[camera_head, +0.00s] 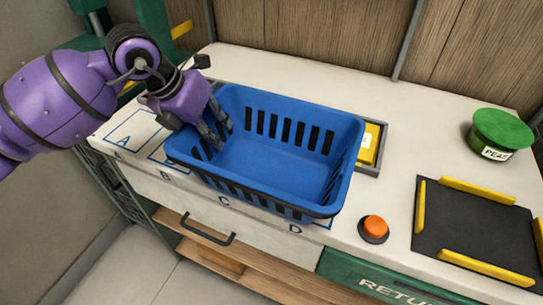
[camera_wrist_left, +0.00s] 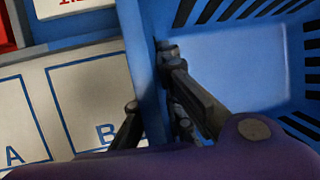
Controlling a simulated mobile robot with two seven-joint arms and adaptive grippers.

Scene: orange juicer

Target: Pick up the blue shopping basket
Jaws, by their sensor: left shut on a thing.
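The blue shopping basket (camera_head: 275,170) is empty, with slotted walls, and sits over the marked squares of the white counter in the head view. My left gripper (camera_head: 212,133) is at the basket's left wall, with dark fingers reaching over the rim. In the left wrist view the basket (camera_wrist_left: 265,65) fills the right side, and my left gripper (camera_wrist_left: 155,125) has fingers on both sides of its wall, shut on it. Whether the basket is lifted off the counter is hard to tell. My right gripper is not in view.
An orange button (camera_head: 374,228) is right of the basket. A black mat (camera_head: 470,230) with yellow edge strips lies farther right. A green-lidded can labelled PEAS (camera_head: 499,133) stands behind the mat. A grey tray with a yellow item (camera_head: 369,143) is partly hidden behind the basket.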

